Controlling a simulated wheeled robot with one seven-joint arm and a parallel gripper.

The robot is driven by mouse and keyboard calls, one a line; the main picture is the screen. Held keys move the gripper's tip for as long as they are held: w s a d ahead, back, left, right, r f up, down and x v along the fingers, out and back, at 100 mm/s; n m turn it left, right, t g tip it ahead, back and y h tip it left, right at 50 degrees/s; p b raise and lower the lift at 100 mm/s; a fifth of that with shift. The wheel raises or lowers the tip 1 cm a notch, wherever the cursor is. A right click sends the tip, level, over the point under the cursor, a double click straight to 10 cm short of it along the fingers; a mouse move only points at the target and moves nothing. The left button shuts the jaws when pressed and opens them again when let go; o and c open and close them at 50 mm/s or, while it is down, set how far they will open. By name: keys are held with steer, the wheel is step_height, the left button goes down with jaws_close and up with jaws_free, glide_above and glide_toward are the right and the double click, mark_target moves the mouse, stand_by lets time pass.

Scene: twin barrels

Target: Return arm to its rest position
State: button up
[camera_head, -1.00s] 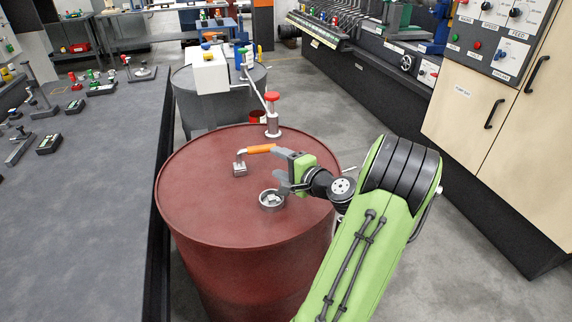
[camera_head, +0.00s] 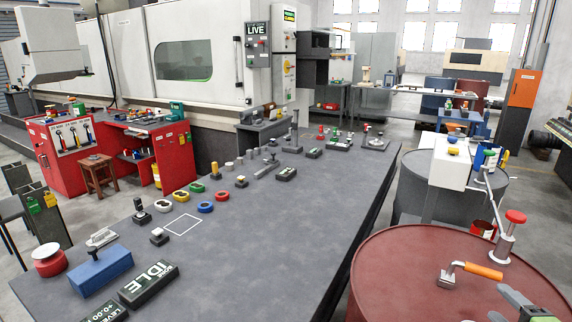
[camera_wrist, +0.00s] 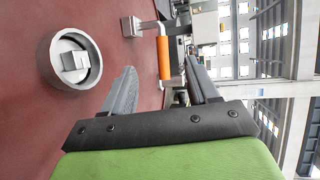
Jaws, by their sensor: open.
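My gripper (camera_head: 504,305) shows at the lower right edge of the head view, over the red barrel's top (camera_head: 410,262); most of the arm is out of frame. In the wrist view my gripper (camera_wrist: 160,64) has its two grey fingers spread, with nothing held. A crank with an orange handle (camera_head: 484,271) stands on the barrel top; in the wrist view the orange handle (camera_wrist: 164,57) shows past the fingertips, between them in the picture. A grey ring-shaped cup (camera_wrist: 50,62) with a square stub inside sits on the barrel top, left of the fingers there.
A red-capped valve (camera_head: 506,236) rises at the barrel's back edge. Behind are a grey barrel (camera_head: 488,205) and a white box (camera_head: 450,165). A long grey table (camera_head: 255,255) with several small fixtures lies left of the red barrel.

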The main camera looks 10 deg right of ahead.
steer(key=w+a+r+n+g+y+p, duration=0.2)
steer(key=w+a+n+g+y, duration=0.3)
steer(key=a, duration=0.6)
steer(key=w+a+r+n+g+y+p, duration=0.1)
steer(key=w+a+r+n+p, duration=0.15)
steer(key=a+n, duration=0.7)
steer(key=s+a+r+n+g+h+p, duration=0.1)
steer(key=s+a+r+n+p, duration=0.2)
steer(key=s+a, duration=0.4)
steer(key=s+a+r+n+g+h+p, duration=0.1)
steer(key=s+a+r+n+g+p, duration=0.1)
steer(key=s+a+r+n, duration=0.2)
steer(key=s+a+r, duration=0.2)
steer(key=s+a, duration=0.2)
steer(key=s, duration=0.2)
steer(key=shift+r+g+p, duration=0.25)
steer(key=shift+g+p, duration=0.05)
steer(key=shift+p, duration=0.1)
